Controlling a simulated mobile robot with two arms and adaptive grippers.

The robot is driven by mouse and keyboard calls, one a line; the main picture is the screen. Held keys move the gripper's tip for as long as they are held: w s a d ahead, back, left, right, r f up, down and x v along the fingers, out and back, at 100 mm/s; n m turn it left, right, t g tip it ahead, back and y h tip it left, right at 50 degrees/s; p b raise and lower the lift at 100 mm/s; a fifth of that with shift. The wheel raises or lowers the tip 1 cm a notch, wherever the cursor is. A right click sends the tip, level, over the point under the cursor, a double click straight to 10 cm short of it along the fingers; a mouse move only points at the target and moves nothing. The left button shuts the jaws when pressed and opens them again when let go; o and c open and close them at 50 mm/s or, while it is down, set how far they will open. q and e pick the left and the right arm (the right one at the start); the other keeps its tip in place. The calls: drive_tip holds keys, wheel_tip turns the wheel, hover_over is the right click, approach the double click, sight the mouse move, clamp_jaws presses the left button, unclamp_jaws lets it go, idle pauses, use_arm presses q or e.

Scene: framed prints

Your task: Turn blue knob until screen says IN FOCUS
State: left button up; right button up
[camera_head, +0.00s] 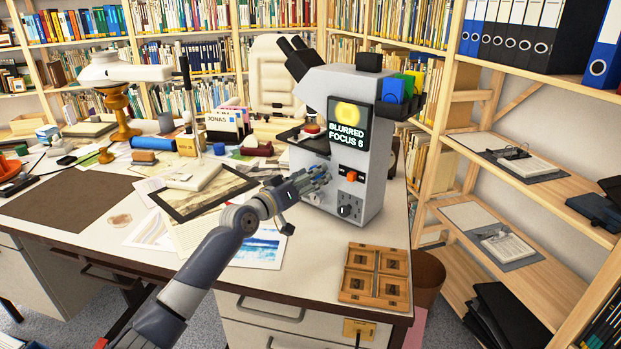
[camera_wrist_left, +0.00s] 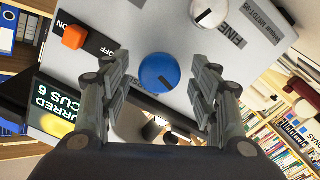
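The grey microscope (camera_head: 350,160) stands on the desk with its screen (camera_head: 348,122) reading "BLURRED FOCUS 6" below a yellow blurry disc. My left gripper (camera_head: 322,177) is at the microscope's side in the head view. In the wrist view its two fingers (camera_wrist_left: 165,88) are spread on either side of the blue knob, with gaps between. In the head view the knob is largely hidden by the gripper. My right gripper is not in view.
An orange switch (camera_wrist_left: 75,37) and a white knob (camera_wrist_left: 208,12) sit near the blue knob. A wooden slide box (camera_head: 375,276) lies on the desk's front right. Prints and papers (camera_head: 258,247) cover the desk left of the microscope. Shelves (camera_head: 530,180) stand at right.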

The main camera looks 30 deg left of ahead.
use_arm(q)
drive_tip(key=c, duration=0.8)
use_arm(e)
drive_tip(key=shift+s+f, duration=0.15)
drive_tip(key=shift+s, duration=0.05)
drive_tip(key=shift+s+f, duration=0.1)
use_arm(q)
drive_tip(key=shift+m, duration=4.3)
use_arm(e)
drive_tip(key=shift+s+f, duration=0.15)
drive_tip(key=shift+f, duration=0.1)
use_arm(q)
drive_tip(key=shift+r, duration=0.1)
